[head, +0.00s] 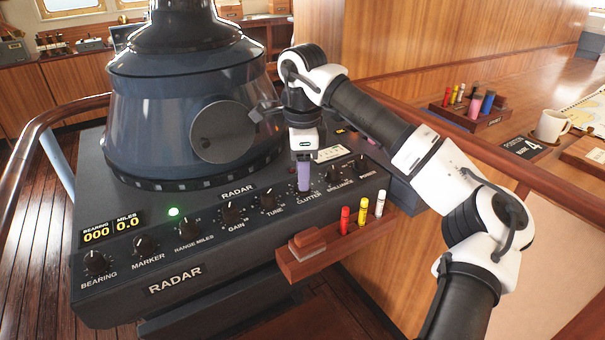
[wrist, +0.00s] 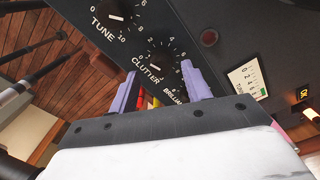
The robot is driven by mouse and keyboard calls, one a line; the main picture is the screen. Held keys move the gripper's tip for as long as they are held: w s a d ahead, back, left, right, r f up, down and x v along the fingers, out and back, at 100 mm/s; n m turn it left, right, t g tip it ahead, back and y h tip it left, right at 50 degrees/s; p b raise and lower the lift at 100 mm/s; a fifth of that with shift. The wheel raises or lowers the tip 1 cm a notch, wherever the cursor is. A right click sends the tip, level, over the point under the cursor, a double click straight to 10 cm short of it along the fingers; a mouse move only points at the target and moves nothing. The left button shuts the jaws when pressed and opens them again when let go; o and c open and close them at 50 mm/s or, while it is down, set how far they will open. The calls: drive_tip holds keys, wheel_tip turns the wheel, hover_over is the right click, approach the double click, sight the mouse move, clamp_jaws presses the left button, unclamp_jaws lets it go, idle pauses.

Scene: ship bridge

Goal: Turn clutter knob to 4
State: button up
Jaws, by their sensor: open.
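The clutter knob (wrist: 161,63) is a small black dial in the wrist view, between the tips of my two purple fingers. Its scale reads 0 at left, then 2, 4 and 6 around the top to the right. A small pale mark shows on its lower left part, roughly toward the 0 side; its exact reading is hard to tell. My gripper (wrist: 160,80) is open, a finger on each side of the knob, and I see no contact. In the head view my gripper (head: 303,178) points down over the CLUTTER label and hides the knob.
The tune knob (head: 267,201) is left of the clutter knob, the brilliance knob (head: 333,175) right. A wooden shelf (head: 340,248) with red, yellow and white markers juts from the panel front. The radar hood (head: 180,110) rises behind. A wooden rail (head: 490,155) runs behind my arm.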

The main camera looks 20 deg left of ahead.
drive_tip(key=shift+f, duration=1.1)
drive_tip(key=c, duration=1)
